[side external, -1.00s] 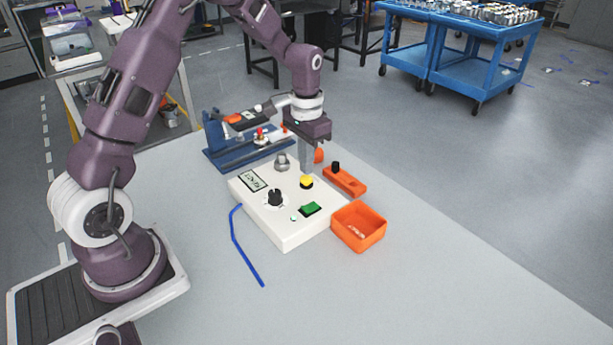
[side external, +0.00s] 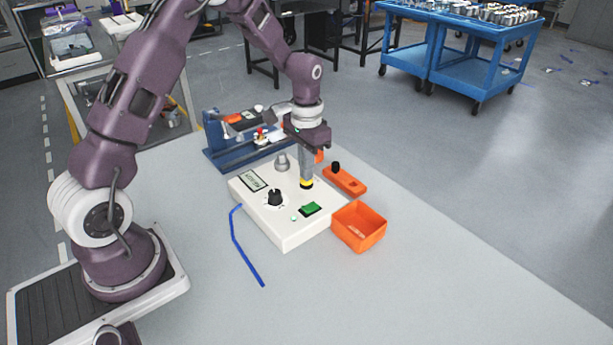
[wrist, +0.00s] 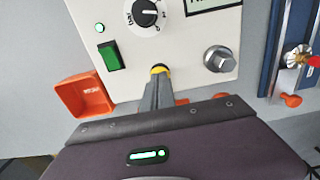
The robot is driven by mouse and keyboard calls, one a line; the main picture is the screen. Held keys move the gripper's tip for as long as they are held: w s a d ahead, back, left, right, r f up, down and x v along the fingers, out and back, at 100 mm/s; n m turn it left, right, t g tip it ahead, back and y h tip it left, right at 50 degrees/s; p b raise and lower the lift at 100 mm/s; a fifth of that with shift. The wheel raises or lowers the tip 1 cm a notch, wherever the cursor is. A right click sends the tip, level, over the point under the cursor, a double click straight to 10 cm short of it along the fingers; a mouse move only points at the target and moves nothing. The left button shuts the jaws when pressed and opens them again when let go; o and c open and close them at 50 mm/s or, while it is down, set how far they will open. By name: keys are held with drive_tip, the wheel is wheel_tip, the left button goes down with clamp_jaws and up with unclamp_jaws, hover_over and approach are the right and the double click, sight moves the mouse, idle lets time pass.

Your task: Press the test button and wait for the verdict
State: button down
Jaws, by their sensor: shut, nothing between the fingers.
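The white test box (side external: 285,235) lies on the table, with a yellow button (side external: 306,184) on its top. My gripper (side external: 306,179) points down with closed fingertips on the button, covering most of it. The wrist view shows the fingertips (wrist: 160,78) against the yellow button (wrist: 160,69). The box's display (side external: 252,181) carries text too small to read; the wrist view cuts it off (wrist: 208,5). A small round lamp (side external: 294,218) on the box glows green, also in the wrist view (wrist: 99,27).
The box also bears a black dial (side external: 275,197), a green switch (side external: 311,209) and a metal fitting (side external: 282,162). An orange bin (side external: 359,226) and orange block (side external: 345,180) stand to its right. A blue fixture (side external: 225,158) stands behind; a blue rod (side external: 240,248) lies in front.

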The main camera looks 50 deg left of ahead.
drive_tip(key=shift+f, duration=0.2)
drive_tip(key=shift+r, duration=2.6)
